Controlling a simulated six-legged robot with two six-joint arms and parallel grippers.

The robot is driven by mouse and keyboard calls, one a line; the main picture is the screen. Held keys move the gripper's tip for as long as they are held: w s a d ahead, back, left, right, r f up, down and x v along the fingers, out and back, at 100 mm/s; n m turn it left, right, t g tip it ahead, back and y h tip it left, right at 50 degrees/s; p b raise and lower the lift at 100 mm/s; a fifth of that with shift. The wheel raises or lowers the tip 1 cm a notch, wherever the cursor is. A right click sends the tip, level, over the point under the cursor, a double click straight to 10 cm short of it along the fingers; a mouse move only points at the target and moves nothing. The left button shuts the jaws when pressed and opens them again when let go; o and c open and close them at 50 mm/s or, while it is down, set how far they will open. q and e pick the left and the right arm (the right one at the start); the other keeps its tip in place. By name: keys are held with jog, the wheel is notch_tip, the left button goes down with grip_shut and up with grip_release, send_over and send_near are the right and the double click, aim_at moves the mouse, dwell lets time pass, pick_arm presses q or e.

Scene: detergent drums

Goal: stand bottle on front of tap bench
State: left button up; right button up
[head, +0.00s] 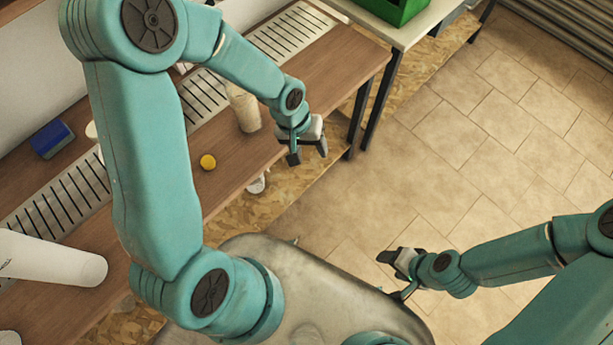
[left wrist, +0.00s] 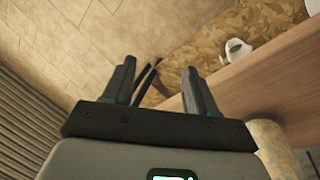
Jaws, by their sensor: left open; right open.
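A pale, translucent bottle (head: 243,108) stands upright on the wooden bench (head: 262,150), near its front edge, in the head view. My left gripper (head: 308,150) is open and empty, just to the right of the bottle and at the bench's front edge, apart from the bottle. In the left wrist view the fingers of my left gripper (left wrist: 160,85) are spread with nothing between them. Part of a pale cylindrical thing, likely the bottle, shows at the lower right (left wrist: 272,145). My right gripper (head: 393,262) is open and empty over the floor, right of my body.
A yellow round cap (head: 208,162) lies on the bench. A blue box (head: 52,138) and a large white container (head: 50,259) are at the left. Slotted metal drain strips (head: 60,205) run along the bench. A green crate (head: 395,8) sits on another table. The tiled floor is clear.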

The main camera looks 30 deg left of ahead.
pick_arm(q)
jog(key=s+d+f+m+h, duration=0.1)
jog(key=s+d+f, duration=0.5)
jog(key=s+f, duration=0.6)
jog(key=shift+s+d+f+m+g, duration=0.15)
jog(key=shift+s+f+m+g, duration=0.2)
jog(key=shift+s+g, duration=0.1)
